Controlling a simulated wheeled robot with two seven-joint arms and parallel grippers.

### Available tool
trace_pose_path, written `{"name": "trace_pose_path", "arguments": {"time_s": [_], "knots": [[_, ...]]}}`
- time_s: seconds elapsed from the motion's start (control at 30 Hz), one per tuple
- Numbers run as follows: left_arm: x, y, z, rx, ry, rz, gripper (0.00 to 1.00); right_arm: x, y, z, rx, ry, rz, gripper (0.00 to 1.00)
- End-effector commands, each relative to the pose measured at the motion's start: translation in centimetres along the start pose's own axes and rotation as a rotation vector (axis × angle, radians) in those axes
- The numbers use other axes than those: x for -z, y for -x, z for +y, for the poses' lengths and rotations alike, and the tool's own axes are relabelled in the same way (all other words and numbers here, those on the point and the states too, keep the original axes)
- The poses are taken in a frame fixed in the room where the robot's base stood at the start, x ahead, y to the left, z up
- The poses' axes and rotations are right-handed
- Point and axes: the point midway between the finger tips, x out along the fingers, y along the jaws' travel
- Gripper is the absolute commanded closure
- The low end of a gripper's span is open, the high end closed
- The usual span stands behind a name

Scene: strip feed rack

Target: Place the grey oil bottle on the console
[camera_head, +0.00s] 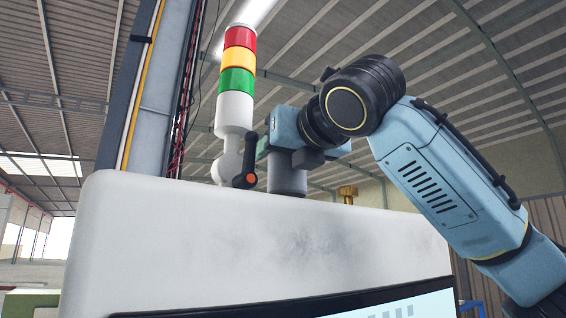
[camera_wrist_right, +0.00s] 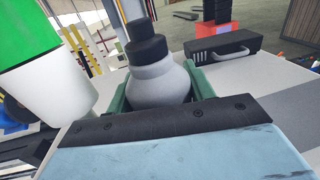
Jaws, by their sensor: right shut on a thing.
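The grey oil bottle (camera_wrist_right: 160,82) has a black cap and a rounded shoulder. In the right wrist view it stands between the green fingers of my right gripper (camera_wrist_right: 160,88), which is shut on it. In the head view the bottle's grey lower body (camera_head: 287,180) shows below my right gripper (camera_head: 285,150), just above the console's top edge. Whether its base touches the console is hidden. The console (camera_head: 250,240) is a large pale block with a screen (camera_head: 390,305) on its front. My left gripper is in neither view.
A red, yellow and green signal tower (camera_head: 237,80) rises close to the left of the bottle. A dark lever with an orange end (camera_head: 247,179) stands between them. A black case with a handle (camera_wrist_right: 238,50) lies beyond the bottle in the wrist view.

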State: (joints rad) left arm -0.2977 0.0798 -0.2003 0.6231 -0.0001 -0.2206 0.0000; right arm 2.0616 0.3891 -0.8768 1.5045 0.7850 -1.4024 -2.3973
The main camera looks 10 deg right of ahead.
Motion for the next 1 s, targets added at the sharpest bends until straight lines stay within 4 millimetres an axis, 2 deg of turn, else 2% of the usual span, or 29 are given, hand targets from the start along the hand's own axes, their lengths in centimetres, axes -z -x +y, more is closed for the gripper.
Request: {"name": "trace_pose_path", "arguments": {"time_s": [0.17, 0.57, 0.6, 0.73, 1.0], "knots": [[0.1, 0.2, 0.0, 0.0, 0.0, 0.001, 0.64, 1.4, 0.1, -0.1, 0.0, -0.001, -0.002, 0.86], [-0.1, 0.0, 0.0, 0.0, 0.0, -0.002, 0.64, 1.8, 0.1, 0.0, 0.0, -0.001, -0.003, 0.86], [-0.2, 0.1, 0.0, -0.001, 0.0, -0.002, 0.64, 1.9, 0.0, 0.0, 0.0, -0.001, 0.001, 0.42], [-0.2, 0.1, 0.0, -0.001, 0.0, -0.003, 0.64, 1.9, 0.0, 0.0, 0.0, -0.001, 0.001, 0.25], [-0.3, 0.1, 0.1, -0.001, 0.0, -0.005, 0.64, 1.8, 0.0, 0.0, 0.0, -0.001, 0.001, 0.25]]}}
